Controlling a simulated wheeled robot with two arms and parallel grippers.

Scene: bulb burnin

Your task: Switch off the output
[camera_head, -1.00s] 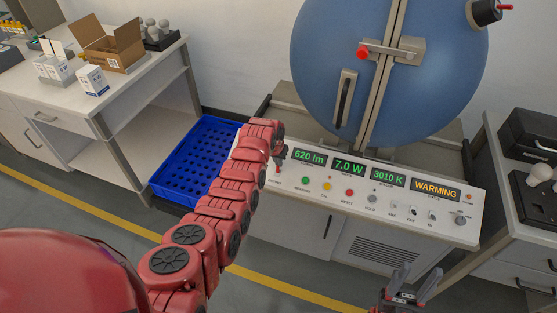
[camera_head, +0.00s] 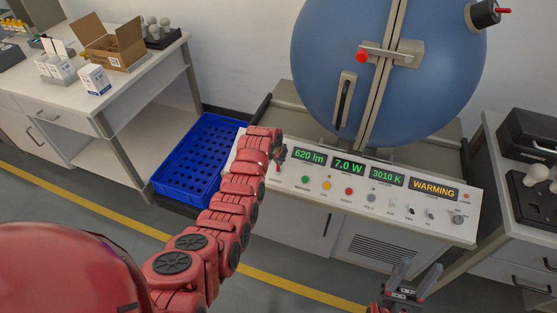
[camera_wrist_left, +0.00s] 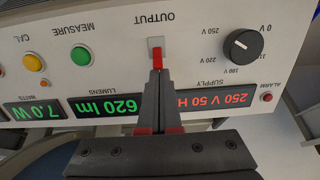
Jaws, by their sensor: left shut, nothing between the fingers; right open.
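The output switch (camera_wrist_left: 155,43) is a small toggle with a grey base and a red lever, under the upside-down OUTPUT label in the left wrist view. My left gripper (camera_wrist_left: 156,76) is shut with nothing between its fingers. Its tips are right at the red lever; I cannot tell whether they touch it. In the head view my left gripper (camera_head: 281,158) is over the left end of the control panel (camera_head: 330,198), and the switch is hard to make out there. My right gripper (camera_head: 417,272) is open and empty, in front of the panel's right part.
The panel has lit displays (camera_head: 348,165), including WARMING (camera_head: 433,190), several coloured buttons and a supply knob (camera_wrist_left: 243,45). A blue sphere (camera_head: 385,70) stands behind it. A blue crate (camera_head: 195,160) lies to the left, beside a table with boxes (camera_head: 110,47).

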